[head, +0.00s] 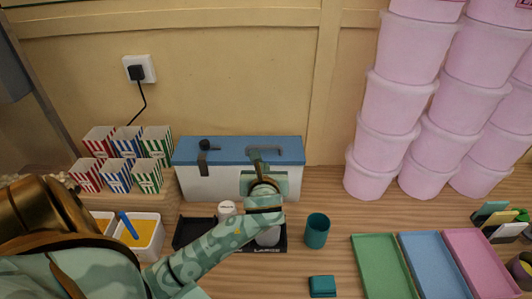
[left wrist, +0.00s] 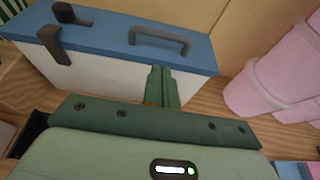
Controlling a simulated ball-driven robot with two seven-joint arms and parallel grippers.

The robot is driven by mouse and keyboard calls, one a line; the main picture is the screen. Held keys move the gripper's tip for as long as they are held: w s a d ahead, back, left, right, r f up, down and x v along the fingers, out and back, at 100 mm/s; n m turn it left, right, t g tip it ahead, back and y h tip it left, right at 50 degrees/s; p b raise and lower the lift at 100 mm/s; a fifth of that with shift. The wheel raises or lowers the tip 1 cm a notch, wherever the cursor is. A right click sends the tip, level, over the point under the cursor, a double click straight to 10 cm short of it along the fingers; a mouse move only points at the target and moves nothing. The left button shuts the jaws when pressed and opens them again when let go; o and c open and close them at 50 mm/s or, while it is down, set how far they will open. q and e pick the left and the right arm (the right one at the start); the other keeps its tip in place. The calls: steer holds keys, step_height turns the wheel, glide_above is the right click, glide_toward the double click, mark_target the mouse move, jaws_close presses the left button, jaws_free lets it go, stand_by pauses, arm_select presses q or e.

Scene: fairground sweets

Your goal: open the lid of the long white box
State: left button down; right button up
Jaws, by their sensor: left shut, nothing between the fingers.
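The long white box (head: 224,187) stands against the back wall with its blue lid (head: 231,146) down. A dark grey handle (head: 285,150) sits on the lid's right part, and a dark latch (head: 203,163) hangs over the front edge at the left. In the left wrist view the lid (left wrist: 110,37), handle (left wrist: 160,36) and latch (left wrist: 54,44) also show. My left gripper (head: 256,156) is shut and empty at the box's front, close to the lid's edge below the handle; its fingers (left wrist: 163,84) show in the left wrist view. I cannot tell if they touch it. My right gripper is not in view.
Striped cartons (head: 121,174) stand left of the box, and pink tubs (head: 372,170) are stacked to its right. A black tray (head: 192,235) lies in front, partly under my arm. A teal cup (head: 316,231) and coloured trays (head: 381,270) stand to the right.

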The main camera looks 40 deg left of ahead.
mark_target(264, 157)
arm_select(q)
steer(key=b+x, duration=0.1)
steer(key=x, duration=0.6)
steer(key=shift+w+a+f, duration=0.15)
steer(key=shift+w+a, duration=0.05)
steer(key=shift+a, duration=0.05)
steer(key=shift+w+a, duration=0.15)
steer(key=shift+w, duration=0.05)
steer(key=shift+w+a+f, duration=0.15)
steer(key=shift+w+a, duration=0.05)
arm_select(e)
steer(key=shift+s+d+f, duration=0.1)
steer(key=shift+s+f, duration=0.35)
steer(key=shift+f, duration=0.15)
